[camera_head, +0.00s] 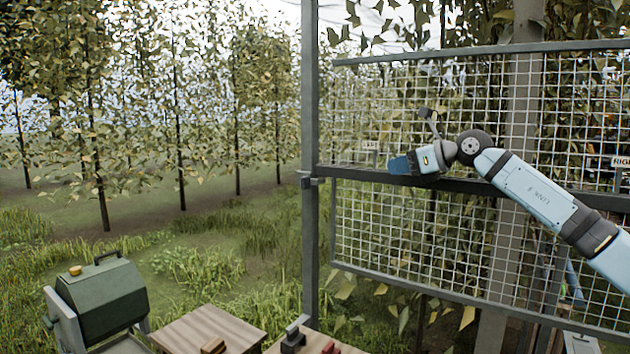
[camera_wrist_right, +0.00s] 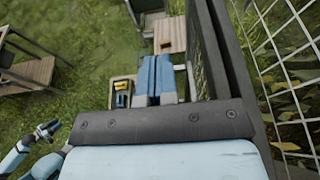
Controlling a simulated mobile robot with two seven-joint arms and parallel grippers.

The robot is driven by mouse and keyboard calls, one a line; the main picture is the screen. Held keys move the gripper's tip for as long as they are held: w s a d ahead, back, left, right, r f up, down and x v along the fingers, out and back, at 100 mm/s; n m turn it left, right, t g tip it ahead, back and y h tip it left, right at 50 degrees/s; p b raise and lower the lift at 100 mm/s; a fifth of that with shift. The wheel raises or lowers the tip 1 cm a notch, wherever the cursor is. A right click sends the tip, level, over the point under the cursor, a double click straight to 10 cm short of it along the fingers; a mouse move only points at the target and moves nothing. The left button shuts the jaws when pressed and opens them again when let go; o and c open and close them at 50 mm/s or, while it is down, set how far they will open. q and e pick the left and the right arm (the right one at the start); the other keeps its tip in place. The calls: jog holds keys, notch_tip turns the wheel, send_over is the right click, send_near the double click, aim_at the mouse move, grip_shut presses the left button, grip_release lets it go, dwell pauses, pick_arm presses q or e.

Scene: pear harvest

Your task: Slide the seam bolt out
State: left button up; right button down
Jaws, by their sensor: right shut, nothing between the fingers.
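My right gripper (camera_head: 398,165) is in front of the wire-mesh gate (camera_head: 375,184), close to its middle rail, pointing left. Its blue fingers are shut together with nothing between them, as the right wrist view (camera_wrist_right: 155,80) also shows. I cannot make out the seam bolt for certain; the gripper and arm cover part of the rail. A small grey bracket (camera_head: 312,181) sits on the upright post at the gate's left edge, apart from the fingers. My left gripper (camera_wrist_right: 47,130) shows small at the lower left of the right wrist view, too small to read.
A LEFT label (camera_head: 371,145) and a RIGHT label (camera_head: 621,161) hang on the mesh. A green box with a handle (camera_head: 103,297) stands at the lower left beside wooden tops (camera_head: 208,330). The grass left of the post is open.

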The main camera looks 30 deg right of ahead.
jog(key=p, duration=0.4)
send_near(305, 177)
jog(key=w+f, duration=0.1)
jog(key=w+a+f, duration=0.1)
jog(key=w, duration=0.1)
jog(key=w+f, duration=0.1)
jog(key=shift+w+a+f, duration=0.15)
jog(key=shift+w+a, duration=0.2)
jog(key=shift+a, duration=0.05)
jog(key=shift+w+a, duration=0.25)
jog(key=shift+w, duration=0.3)
pick_arm(q)
notch_tip(305, 177, up, 2)
jog(key=shift+s+a+r, duration=0.1)
pick_arm(e)
jog(key=shift+w, duration=0.1)
jog(key=w+p, duration=0.1)
jog(key=w+a+p, duration=0.1)
jog(key=w, duration=0.1)
jog(key=shift+w+a, duration=0.2)
jog(key=shift+w, duration=0.15)
pick_arm(q)
jog(key=shift+s+a+r, duration=0.15)
jog(key=shift+s+r, duration=0.05)
jog(key=shift+r, duration=0.35)
